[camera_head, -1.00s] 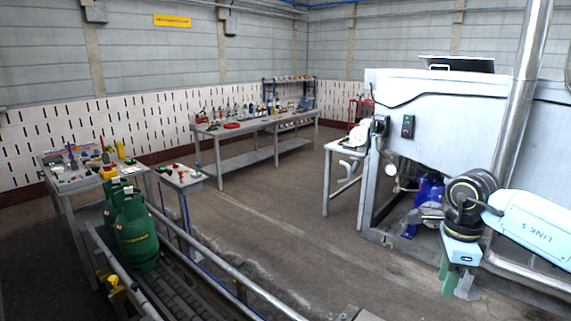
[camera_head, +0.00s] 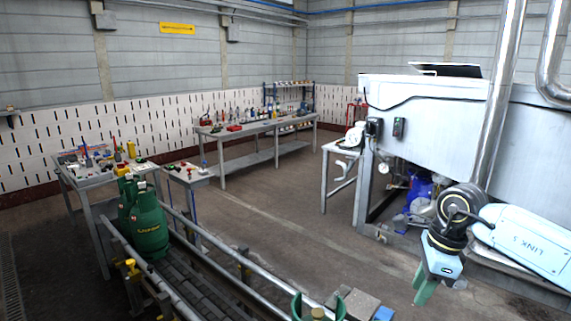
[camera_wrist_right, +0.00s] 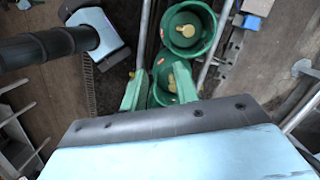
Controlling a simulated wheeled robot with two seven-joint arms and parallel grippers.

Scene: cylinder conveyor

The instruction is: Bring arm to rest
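My right gripper (camera_head: 425,291) hangs at the lower right in the head view, pointing down with nothing held. The right wrist view shows its two green fingers apart (camera_wrist_right: 158,86). Two green gas cylinders stand below, seen from above in that view: one farther up (camera_wrist_right: 170,45) and one partly behind the fingers (camera_wrist_right: 160,95). In the head view, green cylinders (camera_head: 149,228) stand on the conveyor at left, and the top of another (camera_head: 298,306) shows at the bottom edge. My left gripper does not show in the head view.
The roller conveyor (camera_head: 215,284) with metal rails runs along the lower left. Workbenches with small items stand at left (camera_head: 92,182) and at the back (camera_head: 262,128). A large grey machine (camera_head: 440,115) stands at right, behind my right arm. The middle floor is clear.

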